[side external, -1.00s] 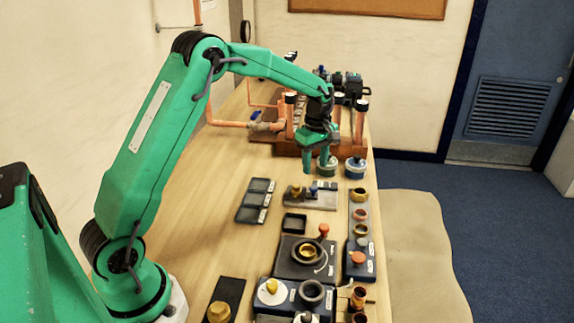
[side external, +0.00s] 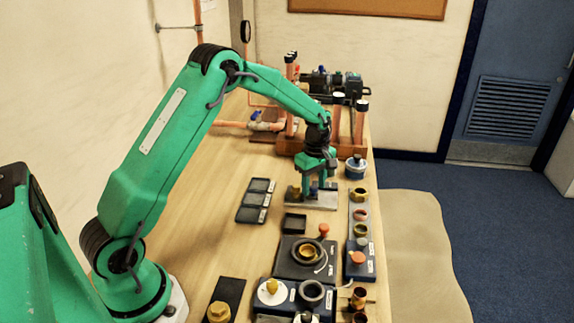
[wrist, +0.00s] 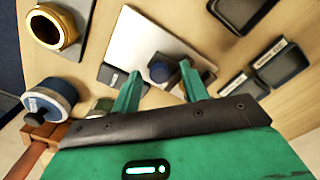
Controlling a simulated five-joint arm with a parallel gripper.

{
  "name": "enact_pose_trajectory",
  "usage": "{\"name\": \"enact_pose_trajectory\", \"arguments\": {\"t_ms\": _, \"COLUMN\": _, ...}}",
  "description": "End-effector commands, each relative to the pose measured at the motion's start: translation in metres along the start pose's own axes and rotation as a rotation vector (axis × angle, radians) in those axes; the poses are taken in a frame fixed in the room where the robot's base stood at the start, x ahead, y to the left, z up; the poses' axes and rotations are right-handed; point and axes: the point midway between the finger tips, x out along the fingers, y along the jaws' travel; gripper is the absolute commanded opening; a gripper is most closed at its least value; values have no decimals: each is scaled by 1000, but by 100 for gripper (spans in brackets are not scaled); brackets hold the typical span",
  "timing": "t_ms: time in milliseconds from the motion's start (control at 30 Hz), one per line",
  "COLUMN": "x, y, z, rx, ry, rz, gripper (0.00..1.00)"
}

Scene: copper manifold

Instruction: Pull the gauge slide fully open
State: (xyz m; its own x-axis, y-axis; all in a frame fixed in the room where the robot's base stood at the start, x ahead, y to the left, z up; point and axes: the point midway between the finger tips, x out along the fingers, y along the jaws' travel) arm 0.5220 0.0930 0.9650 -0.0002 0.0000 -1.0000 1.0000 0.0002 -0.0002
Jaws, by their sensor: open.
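The slide unit is a pale metal plate (side external: 312,205) on the bench with a brass-coloured piece (side external: 293,192) at its left end. A blue round knob stands on it, seen in the wrist view (wrist: 160,72). My gripper (side external: 320,192) is low over the plate, pointing down. In the wrist view my gripper (wrist: 160,80) has its two green fingers apart, with the blue knob between them. I cannot tell whether either finger touches the knob. A dark block (wrist: 185,75) sits beside the knob, partly hidden by a finger.
Several dark trays (side external: 256,198) lie left of the plate, and a small black tray (side external: 294,222) is in front. A blue-lidded pot (side external: 355,167) stands behind right, near the copper manifold (side external: 300,140). A strip with brass rings (side external: 358,214) lies right. Bare wood is at the left.

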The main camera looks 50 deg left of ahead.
Motion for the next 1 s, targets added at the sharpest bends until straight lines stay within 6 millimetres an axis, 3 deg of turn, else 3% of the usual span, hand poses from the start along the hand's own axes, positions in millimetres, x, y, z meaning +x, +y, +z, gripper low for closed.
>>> {"name": "enact_pose_trajectory", "arguments": {"t_ms": 67, "x": 0, "y": 0, "z": 0, "rx": 0, "ry": 0, "rz": 0, "gripper": 42}}
{"name": "enact_pose_trajectory", "arguments": {"t_ms": 200, "x": 0, "y": 0, "z": 0, "rx": 0, "ry": 0, "rz": 0, "gripper": 14}}
{"name": "enact_pose_trajectory", "arguments": {"t_ms": 300, "x": 0, "y": 0, "z": 0, "rx": 0, "ry": 0, "rz": 0, "gripper": 0}}
{"name": "enact_pose_trajectory", "arguments": {"t_ms": 567, "x": -1, "y": 4, "z": 4, "rx": 2, "ry": 0, "rz": 1, "gripper": 0}}
{"name": "enact_pose_trajectory", "arguments": {"t_ms": 1000, "x": -2, "y": 33, "z": 32, "rx": 1, "ry": 0, "rz": 4, "gripper": 0}}
